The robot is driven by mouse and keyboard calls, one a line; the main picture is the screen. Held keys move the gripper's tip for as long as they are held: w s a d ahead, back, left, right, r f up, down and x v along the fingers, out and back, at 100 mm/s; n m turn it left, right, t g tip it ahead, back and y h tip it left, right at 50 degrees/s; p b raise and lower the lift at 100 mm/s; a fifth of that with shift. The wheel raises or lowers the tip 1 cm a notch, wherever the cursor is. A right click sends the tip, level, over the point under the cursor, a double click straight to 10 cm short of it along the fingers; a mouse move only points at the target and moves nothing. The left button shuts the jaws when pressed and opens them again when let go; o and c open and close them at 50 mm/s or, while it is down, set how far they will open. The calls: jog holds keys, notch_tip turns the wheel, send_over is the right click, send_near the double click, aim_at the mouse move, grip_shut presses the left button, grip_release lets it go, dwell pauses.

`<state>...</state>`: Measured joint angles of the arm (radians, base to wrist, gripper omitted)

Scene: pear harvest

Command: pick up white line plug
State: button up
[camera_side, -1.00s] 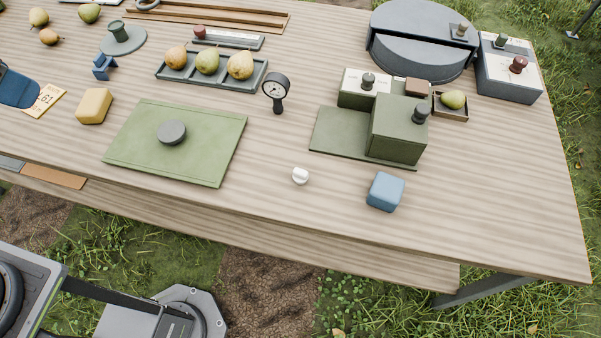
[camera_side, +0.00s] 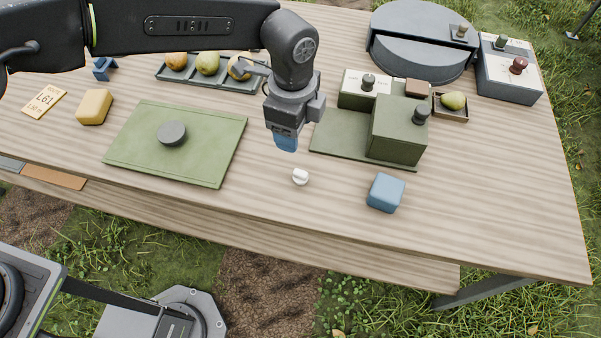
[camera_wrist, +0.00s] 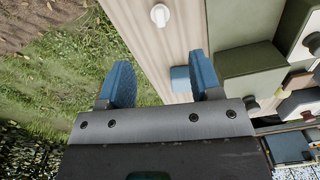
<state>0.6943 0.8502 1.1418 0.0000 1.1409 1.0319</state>
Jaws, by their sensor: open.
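The white line plug (camera_side: 300,176) is a small white rounded piece on the bare wood near the table's front edge. It also shows at the top of the wrist view (camera_wrist: 160,15). My gripper (camera_side: 285,140) hangs above the table, just behind and above the plug in the side view, and apart from it. In the wrist view its two blue fingers (camera_wrist: 163,88) are spread apart with nothing between them. Nothing hides the plug in either view.
A blue block (camera_side: 385,192) lies to the plug's right. A dark green box (camera_side: 397,132) stands on a green base behind it. A green mat (camera_side: 205,160) with a grey disc (camera_side: 172,133) lies to the left. The wood around the plug is clear.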

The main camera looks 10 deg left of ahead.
aim_at(301, 172)
jog(key=f, duration=1)
jog(key=d+f, duration=0.1)
jog(key=f, duration=0.3)
jog(key=shift+s+d+f, duration=0.1)
jog(key=shift+f, duration=0.3)
jog(key=c, duration=0.9)
